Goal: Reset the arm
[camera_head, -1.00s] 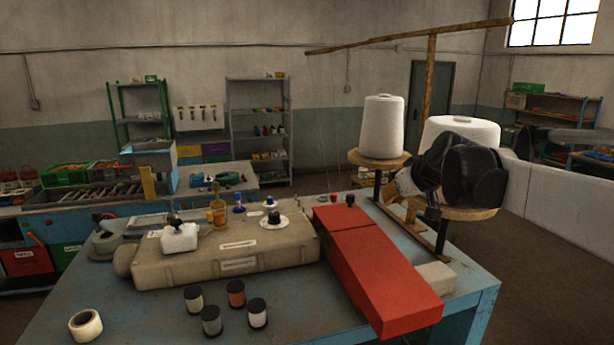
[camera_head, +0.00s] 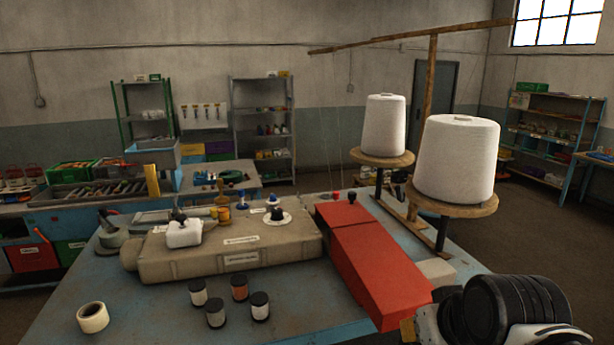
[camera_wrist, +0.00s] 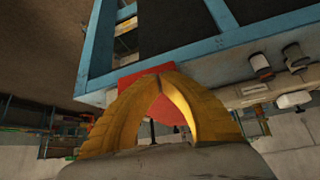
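My gripper (camera_wrist: 160,78) shows in the wrist view as two yellow curved fingers. Their tips meet, and nothing is held between them. The wrist view is upside down, with the blue table frame (camera_wrist: 98,50) at the top and the red machine part (camera_wrist: 130,76) behind the fingers. In the head view my black and white arm is at the lower right, beside the front end of the red cover (camera_head: 372,265). Only a small yellowish piece, perhaps a finger, shows there at the bottom edge.
A sewing machine (camera_head: 190,262) lies on the blue table (camera_head: 150,325). Several small spools (camera_head: 240,288) stand before it, and a tape roll (camera_head: 92,317) lies at the left. Two large white thread cones (camera_head: 456,160) stand on the right. Floor at far right is clear.

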